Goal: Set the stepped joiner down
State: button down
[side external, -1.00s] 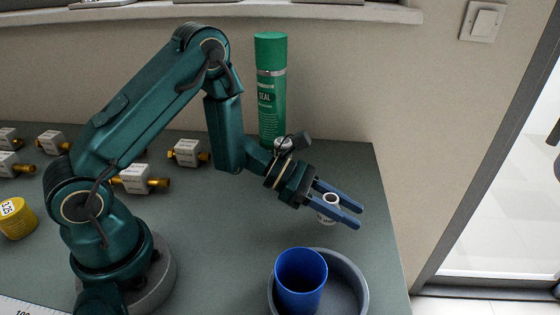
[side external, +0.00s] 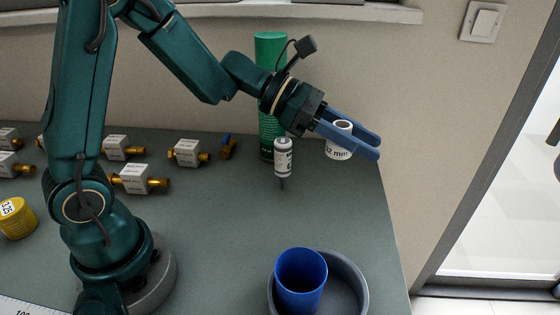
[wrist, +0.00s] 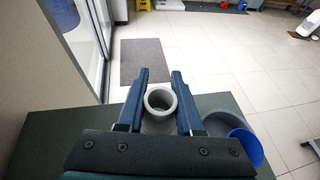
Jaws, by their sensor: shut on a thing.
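The stepped joiner is a short, pale, hollow piece with a "32 mm" label (side external: 339,153). My gripper (side external: 371,146) is shut on it, with a blue finger on each side, and holds it upright above the right side of the bench. In the wrist view the joiner's round open top (wrist: 161,99) shows between the two fingers of my gripper (wrist: 160,77). The near finger hides part of the joiner in the side view.
A blue cup (side external: 301,282) stands in a grey round dish (side external: 359,285) at the front right. A green can (side external: 270,110) and a small white tube (side external: 283,158) stand behind. Several brass-ended valves (side external: 140,178) and a yellow roll (side external: 16,218) are left. The mid-right bench (side external: 225,240) is clear.

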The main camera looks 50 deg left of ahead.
jog(key=s+d+f+m+g, duration=0.2)
jog(key=s+m+g, duration=0.4)
jog(key=g, duration=0.1)
jog(key=s+d+f+m+g, duration=0.1)
jog(key=s+f+m+g, duration=0.1)
jog(key=s+m+g, duration=0.45)
jog(key=s+a+f+m+g+y, duration=0.2)
jog(key=s+a+m+g+y, duration=0.15)
jog(key=m+g, duration=0.2)
notch_tip(320, 180, up, 8)
jog(key=r+m+t+y, duration=0.1)
jog(key=m+t+y, duration=1.3)
jog(key=m+y, duration=0.95)
send_over(224, 181)
jog(key=m+h, duration=0.3)
notch_tip(224, 181, down, 20)
jog(key=shift+s+f, duration=0.1)
jog(key=shift+f, duration=0.1)
jog(key=shift+f, duration=0.1)
